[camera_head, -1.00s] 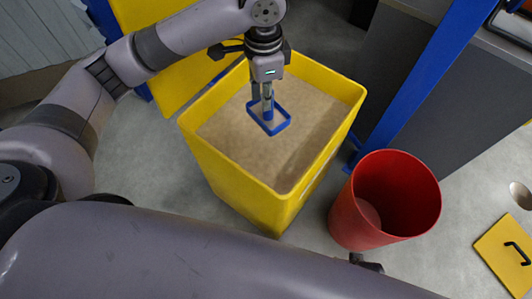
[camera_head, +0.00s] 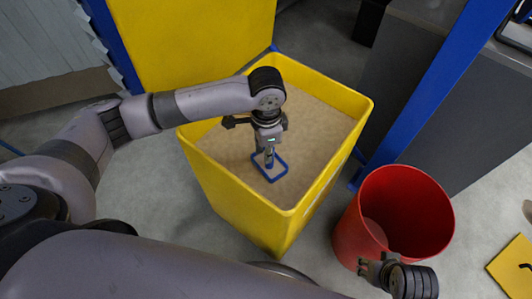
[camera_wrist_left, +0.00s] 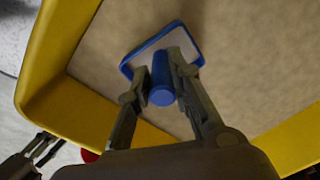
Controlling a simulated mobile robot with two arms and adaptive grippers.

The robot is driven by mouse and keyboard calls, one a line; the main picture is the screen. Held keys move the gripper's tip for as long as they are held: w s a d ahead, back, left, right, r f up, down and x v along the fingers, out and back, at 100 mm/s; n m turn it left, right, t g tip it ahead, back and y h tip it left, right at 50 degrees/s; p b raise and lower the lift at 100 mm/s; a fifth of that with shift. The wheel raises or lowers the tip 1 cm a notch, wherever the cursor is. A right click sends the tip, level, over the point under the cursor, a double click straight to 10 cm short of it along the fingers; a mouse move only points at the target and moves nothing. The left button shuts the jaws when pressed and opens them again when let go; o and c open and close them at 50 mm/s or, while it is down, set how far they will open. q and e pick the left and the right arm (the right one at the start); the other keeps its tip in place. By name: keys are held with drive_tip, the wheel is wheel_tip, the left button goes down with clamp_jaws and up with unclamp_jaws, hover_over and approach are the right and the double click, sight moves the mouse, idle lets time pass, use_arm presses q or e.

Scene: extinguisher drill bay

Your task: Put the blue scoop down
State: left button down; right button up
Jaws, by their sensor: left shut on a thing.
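The blue scoop (camera_head: 270,172) is in the yellow bin (camera_head: 212,172), over the sand (camera_head: 312,125). My left gripper (camera_head: 269,160) is shut on its handle from above. In the left wrist view the handle (camera_wrist_left: 162,88) sits between the two fingers (camera_wrist_left: 162,72), and the scoop's blue rim lies beyond them. The scoop is at or just above the sand; I cannot tell whether it touches. My right gripper (camera_head: 367,266) is at the near side of the red bucket, empty, its fingers apart in the left wrist view (camera_wrist_left: 40,150).
The red bucket (camera_head: 425,215) stands on the floor right of the yellow bin. A yellow panel (camera_head: 190,40) stands behind the bin. A blue post (camera_head: 420,85) and grey cabinet (camera_head: 460,120) are at the right. A yellow plate (camera_head: 515,265) lies at the lower right.

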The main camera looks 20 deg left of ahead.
use_arm(q)
drive_tip(key=shift+f, duration=0.6)
use_arm(e)
drive_tip(key=shift+s+r, duration=0.1)
drive_tip(key=shift+r, duration=0.5)
use_arm(q)
drive_tip(key=c, duration=1.4)
unclamp_jaws()
drive_tip(key=shift+c, duration=0.2)
use_arm(e)
drive_tip(key=shift+f, duration=0.25)
use_arm(q)
drive_tip(key=shift+r, duration=0.4)
wheel_tip(320, 180, up, 10)
drive_tip(key=p, duration=0.3)
drive_tip(key=shift+r, duration=0.25)
drive_tip(key=shift+r+p, duration=0.3)
drive_tip(key=shift+r, duration=0.15)
use_arm(e)
wheel_tip(320, 180, down, 12)
drive_tip(key=s, duration=0.1)
drive_tip(key=shift+s+f+g, duration=0.15)
drive_tip(key=shift+g, duration=0.15)
